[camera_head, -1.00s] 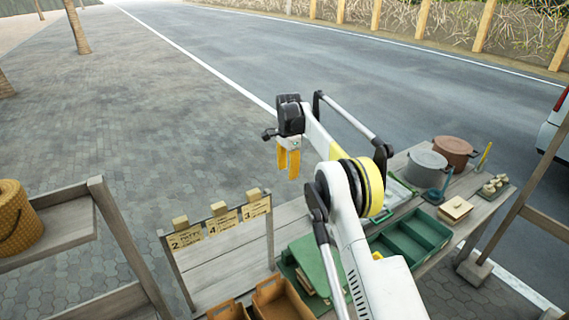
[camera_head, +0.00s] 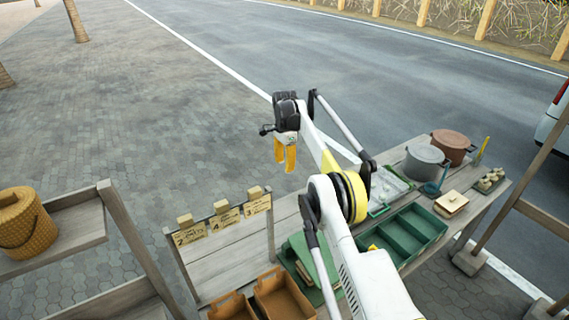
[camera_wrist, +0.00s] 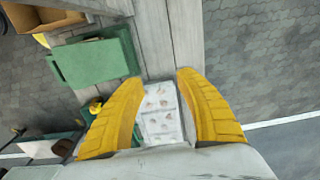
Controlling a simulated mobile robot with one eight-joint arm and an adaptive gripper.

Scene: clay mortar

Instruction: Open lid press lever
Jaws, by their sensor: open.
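My gripper (camera_head: 285,165) hangs with its yellow fingers pointing down, high and apart from everything on the bench. In the wrist view its two fingers (camera_wrist: 160,80) are spread with nothing held between them. A green flat-topped block (camera_head: 307,262) lies on the bench, partly hidden by my arm; it also shows at the upper left of the wrist view (camera_wrist: 95,60). A small yellow piece (camera_head: 373,247) sits at the edge of the green compartment tray (camera_head: 425,240); a yellow piece also shows in the wrist view (camera_wrist: 96,106). I cannot tell which part is the press lever or its lid.
A grey lidded pot (camera_head: 424,160), a brown pot (camera_head: 453,147) and a wooden box (camera_head: 450,204) stand at the bench's far end. Open brown boxes (camera_head: 283,298) are at the near end. Numbered signs (camera_head: 222,219) stand at the left. A woven basket (camera_head: 27,228) is on a shelf.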

